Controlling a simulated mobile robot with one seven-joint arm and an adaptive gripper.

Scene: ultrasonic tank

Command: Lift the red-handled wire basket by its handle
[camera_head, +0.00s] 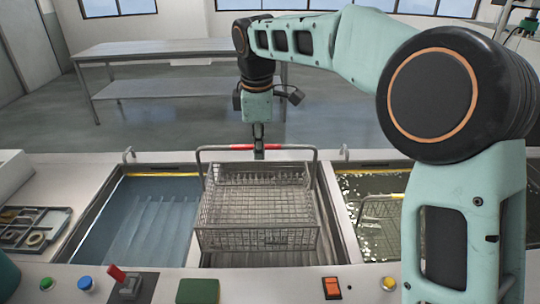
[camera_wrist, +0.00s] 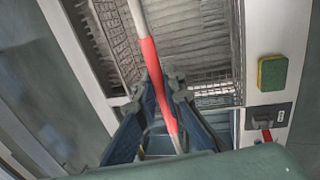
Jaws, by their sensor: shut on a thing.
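The wire basket (camera_head: 255,215) is at the middle bay (camera_head: 330,240) of the tank counter, looking level and empty. Its handle stands up at the back, with a red grip (camera_head: 240,147) on the crossbar. My gripper (camera_head: 259,152) points down at the handle's middle and is shut on the red grip. In the wrist view the red grip (camera_wrist: 151,70) runs between my gripper's two fingers (camera_wrist: 160,95), and the basket mesh (camera_wrist: 105,45) shows beyond. I cannot tell whether the basket's base touches the bay floor.
A blue-water tank (camera_head: 150,220) lies left of the basket. A tank with rippled water (camera_head: 375,190) and another wire basket (camera_head: 378,215) lies right. A green sponge (camera_head: 198,291), red lever (camera_head: 122,278) and orange switch (camera_head: 332,288) line the front edge.

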